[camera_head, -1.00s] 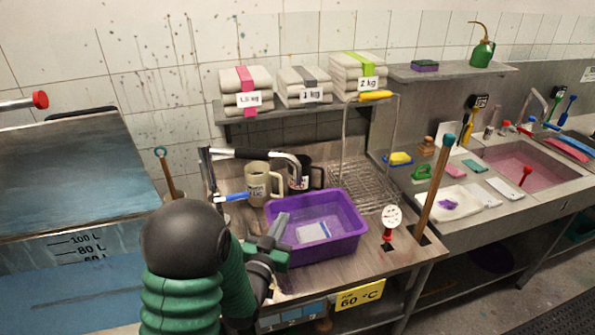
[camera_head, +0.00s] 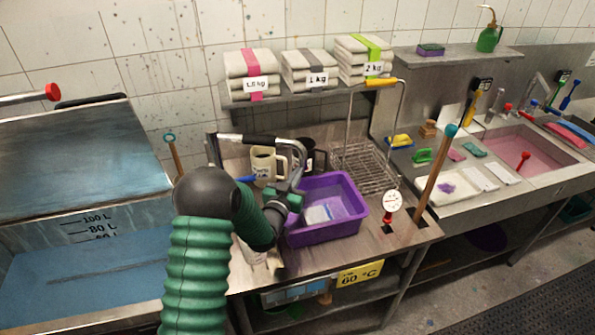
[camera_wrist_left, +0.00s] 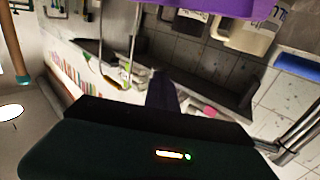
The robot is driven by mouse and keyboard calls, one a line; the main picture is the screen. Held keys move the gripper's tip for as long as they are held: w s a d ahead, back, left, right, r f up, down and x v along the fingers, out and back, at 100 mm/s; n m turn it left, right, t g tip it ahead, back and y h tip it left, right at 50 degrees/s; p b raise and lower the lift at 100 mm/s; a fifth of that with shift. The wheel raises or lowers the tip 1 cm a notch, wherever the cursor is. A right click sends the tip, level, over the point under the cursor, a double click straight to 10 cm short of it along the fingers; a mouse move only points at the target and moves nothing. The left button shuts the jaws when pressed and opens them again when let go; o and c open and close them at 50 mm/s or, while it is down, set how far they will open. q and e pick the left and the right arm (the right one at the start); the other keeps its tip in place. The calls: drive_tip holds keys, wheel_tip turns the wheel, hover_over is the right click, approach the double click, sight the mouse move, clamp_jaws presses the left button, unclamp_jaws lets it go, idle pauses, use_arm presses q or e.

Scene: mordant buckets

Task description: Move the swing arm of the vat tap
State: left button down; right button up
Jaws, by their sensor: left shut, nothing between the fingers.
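A chrome pipe with a black sleeve (camera_head: 250,138), which looks like the swing arm of the vat tap, reaches right from an upright at the back left of the bench. Its curved end (camera_head: 298,158) hangs near the mugs. Chrome tubing (camera_wrist_left: 300,132) also shows at the right edge of the left wrist view. My left gripper (camera_head: 290,198) is shut and empty, below the curved end and beside the purple tub's left wall. Its fingers (camera_wrist_left: 163,92) are dark in the left wrist view. I cannot tell whether it touches anything. My right gripper is not in view.
The purple tub (camera_head: 350,220) stands right of my left gripper, and a beige mug (camera_head: 263,168) is behind it. A wire rack (camera_head: 365,168), a wooden stick (camera_head: 436,178) and a round dial (camera_head: 391,201) are further right. A blue vat (camera_head: 70,265) is at the left.

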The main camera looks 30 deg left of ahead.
sight(302, 164)
use_arm(q)
drive_tip(key=b+x, duration=0.3)
drive_tip(key=x, duration=0.2)
drive_tip(key=shift+w+a+b, duration=0.1)
drive_tip(key=shift+b, duration=0.3)
drive_tip(key=shift+a, duration=0.2)
drive_tip(key=shift+d, duration=0.1)
